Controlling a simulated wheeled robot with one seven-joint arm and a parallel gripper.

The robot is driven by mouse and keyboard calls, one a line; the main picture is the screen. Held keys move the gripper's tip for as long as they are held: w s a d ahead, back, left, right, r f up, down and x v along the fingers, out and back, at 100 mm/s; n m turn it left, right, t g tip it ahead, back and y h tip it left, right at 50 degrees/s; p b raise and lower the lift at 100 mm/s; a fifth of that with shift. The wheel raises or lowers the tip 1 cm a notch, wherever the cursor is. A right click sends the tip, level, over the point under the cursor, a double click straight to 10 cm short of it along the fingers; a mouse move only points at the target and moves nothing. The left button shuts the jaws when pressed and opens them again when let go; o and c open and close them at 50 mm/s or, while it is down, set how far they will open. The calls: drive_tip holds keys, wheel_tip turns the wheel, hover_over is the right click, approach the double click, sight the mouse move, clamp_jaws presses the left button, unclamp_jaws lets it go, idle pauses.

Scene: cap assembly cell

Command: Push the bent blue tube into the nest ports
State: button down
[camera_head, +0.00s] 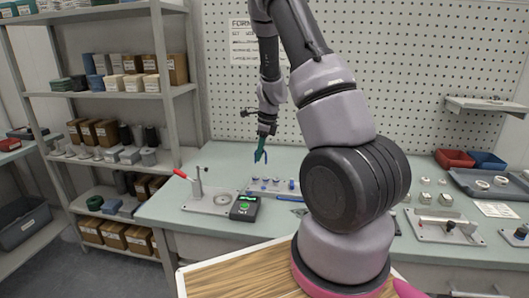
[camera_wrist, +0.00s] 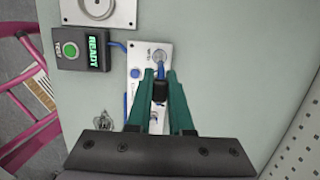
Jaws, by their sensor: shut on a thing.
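My gripper (camera_head: 261,156) has long teal fingers and hangs above the back of the bench, over the pale nest plate (camera_head: 268,193). In the wrist view, the fingers (camera_wrist: 161,74) point at the upper part of the nest plate (camera_wrist: 139,52), beside a round grey port (camera_wrist: 159,56). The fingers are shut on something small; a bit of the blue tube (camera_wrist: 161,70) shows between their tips. Most of the tube is hidden, and I cannot tell whether its ends touch the ports. A dark block shows between the fingers. A blue round port (camera_wrist: 135,73) is at the plate's left.
A black test box (camera_head: 245,207) with a lit green READY display stands in front of the nest, joined by a blue cable (camera_wrist: 118,45). A red-handled clamp fixture (camera_head: 209,203) stands to its left. Red (camera_head: 455,158) and blue bins sit far right.

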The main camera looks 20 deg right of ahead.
drive_tip(key=shift+f, duration=2.85)
drive_tip(key=shift+f, duration=0.85)
drive_tip(key=c, duration=0.7)
unclamp_jaws()
drive_tip(key=shift+c, duration=0.2)
